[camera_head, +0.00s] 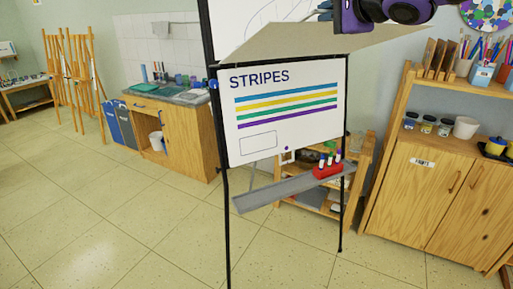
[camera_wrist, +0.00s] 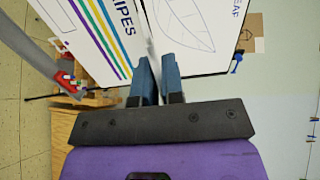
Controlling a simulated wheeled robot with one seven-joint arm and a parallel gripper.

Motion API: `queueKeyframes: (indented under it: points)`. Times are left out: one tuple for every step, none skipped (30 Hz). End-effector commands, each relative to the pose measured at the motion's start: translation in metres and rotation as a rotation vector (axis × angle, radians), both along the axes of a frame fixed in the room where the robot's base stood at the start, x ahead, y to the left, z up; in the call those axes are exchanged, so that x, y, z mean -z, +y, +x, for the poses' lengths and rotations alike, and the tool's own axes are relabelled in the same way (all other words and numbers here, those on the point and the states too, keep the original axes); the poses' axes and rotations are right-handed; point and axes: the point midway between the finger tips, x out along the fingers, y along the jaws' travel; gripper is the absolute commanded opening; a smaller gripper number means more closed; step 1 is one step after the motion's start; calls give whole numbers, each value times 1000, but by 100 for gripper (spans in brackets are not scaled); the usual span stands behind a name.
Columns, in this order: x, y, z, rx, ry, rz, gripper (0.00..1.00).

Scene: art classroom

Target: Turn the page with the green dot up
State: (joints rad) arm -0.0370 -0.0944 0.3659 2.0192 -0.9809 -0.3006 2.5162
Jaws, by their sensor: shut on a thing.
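A flip chart stands in the middle of the head view. Its lower sheet reads STRIPES (camera_head: 290,118), with blue, yellow, green and purple stripes and a purple dot at the bottom. A raised page (camera_head: 325,42) juts out above it, its pale underside towards me. A leaf drawing (camera_wrist: 195,25) shows in the wrist view, partly hidden. My gripper (camera_wrist: 158,68), with blue fingers, is shut on the page, which shows edge-on between them. In the head view the gripper (camera_head: 326,12) is at the top edge, partly cut off. I see no green dot.
A grey tray (camera_head: 262,194) below the sheets bears a red pen holder (camera_head: 326,171). A wooden cabinet (camera_head: 425,200) with jars stands right, a sink unit (camera_head: 185,140) left, and easels (camera_head: 78,70) far left. The floor in front is clear.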

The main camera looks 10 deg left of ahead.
Motion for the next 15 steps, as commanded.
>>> queueKeyframes:
  points:
    - [-4,2,1,-1,-1,0,0]
    - [-6,2,2,-1,-2,-1,0]
    - [-8,3,3,-1,0,-1,0]
    - [-11,3,4,-2,0,0,0]
    - [-13,4,5,-2,-1,0,0]
    - [-16,5,5,-2,0,0,0]
    - [-18,6,6,-2,0,0,0]
    - [-20,6,7,-2,0,0,0]
    - [-23,6,8,-1,-2,-1,0]
    - [-25,7,9,-1,-1,0,0]
    - [-27,7,9,-1,-3,0,0]
    - [-30,9,10,-2,-1,0,0]
    - [-32,9,11,-3,-1,-1,0]
    - [-34,10,11,-3,-2,-1,0]
    - [-37,10,12,-2,-1,0,0]
